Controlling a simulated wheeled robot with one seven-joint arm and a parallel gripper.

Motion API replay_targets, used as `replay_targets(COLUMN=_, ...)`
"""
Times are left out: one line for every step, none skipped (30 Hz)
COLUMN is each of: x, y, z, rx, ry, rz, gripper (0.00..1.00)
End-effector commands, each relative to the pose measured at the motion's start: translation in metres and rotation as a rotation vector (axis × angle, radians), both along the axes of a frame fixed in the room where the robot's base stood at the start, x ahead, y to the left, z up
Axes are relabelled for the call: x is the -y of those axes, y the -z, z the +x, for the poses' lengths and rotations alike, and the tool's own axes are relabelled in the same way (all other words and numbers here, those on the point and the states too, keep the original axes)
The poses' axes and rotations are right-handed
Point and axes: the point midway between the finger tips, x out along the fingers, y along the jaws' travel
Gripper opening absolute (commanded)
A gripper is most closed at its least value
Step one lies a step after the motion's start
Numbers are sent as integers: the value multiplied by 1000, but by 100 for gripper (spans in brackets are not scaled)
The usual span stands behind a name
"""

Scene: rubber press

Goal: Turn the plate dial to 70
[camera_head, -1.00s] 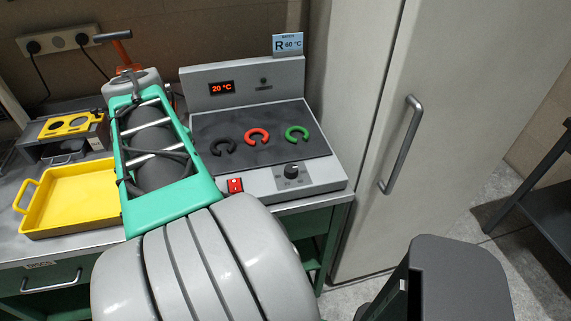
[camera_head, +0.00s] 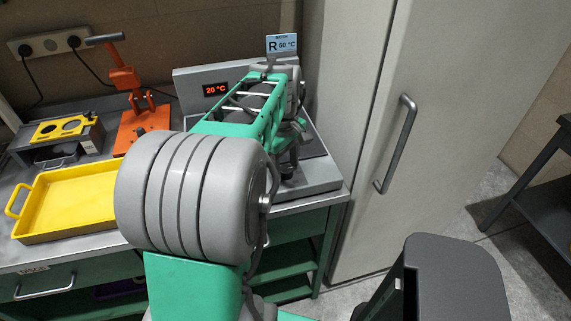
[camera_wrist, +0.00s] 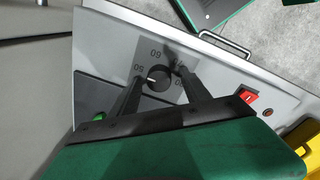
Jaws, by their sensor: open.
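The plate dial (camera_wrist: 159,78) is a round black knob on the grey front panel of the hot plate (camera_head: 313,181). In the wrist view its white mark points left, a little below the 50 label. The 60 label stands above the knob; the label after it is partly hidden by a finger. My gripper (camera_wrist: 159,75) is open, with one dark finger on either side of the knob. I cannot tell whether the fingers touch it. In the head view my arm hides the dial. The plate's display (camera_head: 215,89) reads 20 °C.
A red switch (camera_wrist: 249,97) sits on the panel right of the fingers in the wrist view. A sign (camera_head: 281,45) reads R 60 °C. A yellow tray (camera_head: 66,207) and an orange hand press (camera_head: 128,82) stand left. A tall cabinet (camera_head: 385,120) borders the right.

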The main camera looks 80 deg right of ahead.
Motion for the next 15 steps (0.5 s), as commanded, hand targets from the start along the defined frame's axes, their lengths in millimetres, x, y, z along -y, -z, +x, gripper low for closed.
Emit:
replay_targets(x=0, y=0, z=0, rx=0, ry=0, rz=-1, gripper=55)
replay_targets(x=0, y=0, z=0, rx=0, ry=0, rz=-1, gripper=55)
replay_targets(x=0, y=0, z=0, rx=0, ry=0, rz=-1, gripper=55)
replay_targets(x=0, y=0, z=0, rx=0, ry=0, rz=-1, gripper=55)
replay_targets(x=0, y=0, z=0, rx=0, ry=0, rz=-1, gripper=55)
replay_targets(x=0, y=0, z=0, rx=0, ry=0, rz=-1, gripper=54)
replay_targets(x=0, y=0, z=0, rx=0, ry=0, rz=-1, gripper=51)
replay_targets(x=0, y=0, z=0, rx=0, ry=0, rz=-1, gripper=49)
replay_targets(x=0, y=0, z=0, rx=0, ry=0, rz=-1, gripper=45)
replay_targets(x=0, y=0, z=0, rx=0, ry=0, rz=-1, gripper=43)
replay_targets(x=0, y=0, z=0, rx=0, ry=0, rz=-1, gripper=40)
replay_targets(x=0, y=0, z=0, rx=0, ry=1, rz=-1, gripper=37)
replay_targets(x=0, y=0, z=0, rx=0, ry=1, rz=-1, gripper=35)
replay_targets(x=0, y=0, z=0, rx=0, ry=1, rz=-1, gripper=32)
replay_targets(x=0, y=0, z=0, rx=0, ry=1, rz=-1, gripper=29)
